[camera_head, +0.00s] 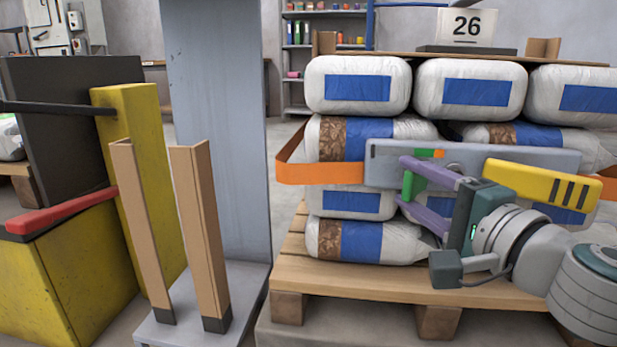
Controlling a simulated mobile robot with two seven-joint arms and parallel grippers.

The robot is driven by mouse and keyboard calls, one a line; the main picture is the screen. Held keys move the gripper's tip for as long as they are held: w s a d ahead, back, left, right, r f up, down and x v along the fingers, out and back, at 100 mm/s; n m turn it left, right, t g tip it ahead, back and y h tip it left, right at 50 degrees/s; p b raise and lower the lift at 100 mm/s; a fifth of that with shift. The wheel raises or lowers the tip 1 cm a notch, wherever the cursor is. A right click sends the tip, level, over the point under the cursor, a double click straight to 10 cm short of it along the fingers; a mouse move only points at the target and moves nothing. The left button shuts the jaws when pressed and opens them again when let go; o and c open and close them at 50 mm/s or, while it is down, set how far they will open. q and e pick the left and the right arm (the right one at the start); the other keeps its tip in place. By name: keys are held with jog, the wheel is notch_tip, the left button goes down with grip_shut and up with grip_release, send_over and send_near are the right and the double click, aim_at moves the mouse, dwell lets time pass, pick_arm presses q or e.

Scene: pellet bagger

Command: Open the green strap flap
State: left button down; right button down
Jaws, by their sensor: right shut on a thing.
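The green strap flap (413,184) shows as a small green piece in front of the stacked white bags, below a grey bar (480,159) on an orange strap (322,172). My right gripper (408,182) comes in from the right, with one purple finger above and one below. It is shut on the green flap, whose middle shows between the fingertips. The fingers hide part of the flap, so I cannot tell how far it is open. A small green and orange mark sits on the bar just above. My left gripper is not in view.
White bags with blue labels (358,88) are stacked on a wooden pallet (360,285). A yellow block (543,183) sits at the bar's right end. Cardboard corner posts (200,240) stand left of the pallet, near a yellow machine (75,270) with a red bar.

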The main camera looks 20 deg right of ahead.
jog(key=y, duration=0.1)
jog(key=n+y+b, duration=0.2)
jog(key=shift+s+d+f, duration=0.3)
jog(key=shift+s+d, duration=0.05)
jog(key=shift+s+d+r+n+y+b, duration=0.1)
jog(key=shift+s+r+n+y+b, duration=0.1)
jog(key=shift+n+y+b, duration=0.3)
jog(key=shift+r, duration=0.1)
jog(key=shift+c, duration=1.2)
grip_release()
jog(key=s+d+p, duration=0.1)
jog(key=s+d, duration=0.1)
jog(key=s, duration=0.7)
jog(key=shift+s, duration=0.3)
